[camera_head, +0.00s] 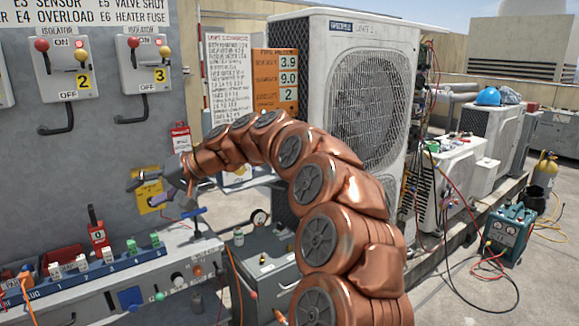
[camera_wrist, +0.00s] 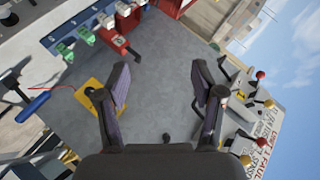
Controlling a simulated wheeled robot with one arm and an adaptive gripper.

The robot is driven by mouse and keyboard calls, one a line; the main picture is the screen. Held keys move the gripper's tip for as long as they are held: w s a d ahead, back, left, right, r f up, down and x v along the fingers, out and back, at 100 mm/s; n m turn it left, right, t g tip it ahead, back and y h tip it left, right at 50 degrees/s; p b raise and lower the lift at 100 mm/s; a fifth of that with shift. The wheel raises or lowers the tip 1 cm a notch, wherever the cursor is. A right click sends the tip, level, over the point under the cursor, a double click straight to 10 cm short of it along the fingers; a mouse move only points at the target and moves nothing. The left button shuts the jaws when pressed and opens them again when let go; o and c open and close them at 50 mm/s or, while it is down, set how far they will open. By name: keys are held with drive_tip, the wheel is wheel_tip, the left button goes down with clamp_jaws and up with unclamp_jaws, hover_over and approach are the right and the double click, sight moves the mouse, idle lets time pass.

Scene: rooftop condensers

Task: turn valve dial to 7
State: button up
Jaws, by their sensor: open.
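A yellow plate (camera_head: 149,196) is on the grey wall panel, partly hidden by my gripper. In the wrist view, the yellow plate (camera_wrist: 92,112) carries a dark round part that may be the valve dial; its markings cannot be read. My gripper (camera_head: 145,183) is in front of this plate in the head view. In the wrist view, my gripper (camera_wrist: 161,78) is open and empty, with its two fingers well apart. The left finger overlaps the plate's edge, and the dark part is just left of that finger. I cannot tell whether they touch.
Isolator 2 (camera_head: 62,70) and isolator 3 (camera_head: 145,65) are on the panel above. A blue T-handle (camera_head: 195,214) is below right of the plate. A blue strip (camera_head: 100,274) with green and white plugs and a red tagged piece (camera_head: 97,235) are below left.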

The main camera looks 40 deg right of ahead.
drive_tip(key=w+d+f+m+t+h+b, duration=0.2)
drive_tip(key=w+d+t, duration=0.25)
drive_tip(key=d, duration=0.85)
drive_tip(key=w+d+f+m+t+h+b, duration=0.1)
drive_tip(key=w+d+m+t+b, duration=0.15)
drive_tip(key=w+d, duration=0.65)
drive_tip(key=s+d+f+m+t+h+b, duration=0.1)
drive_tip(key=s+d+f+h, duration=0.15)
drive_tip(key=d, duration=0.75)
drive_tip(key=s+d+f+m+t+h+b, duration=0.1)
drive_tip(key=s+d+h+b, duration=0.15)
drive_tip(key=d, duration=0.75)
drive_tip(key=s+d+f+m+t+h+b, duration=0.1)
drive_tip(key=s+d+h, duration=0.25)
drive_tip(key=d, duration=0.65)
drive_tip(key=shift+n, duration=0.25)
drive_tip(key=shift+w+d+f+p, duration=0.15)
drive_tip(key=shift+w+p, duration=0.65)
drive_tip(key=shift+w, duration=1.05)
drive_tip(key=shift+w+d+p, duration=0.2)
drive_tip(key=shift+w+p, duration=0.55)
drive_tip(key=shift+w, duration=1.05)
drive_tip(key=shift+c, duration=0.4)
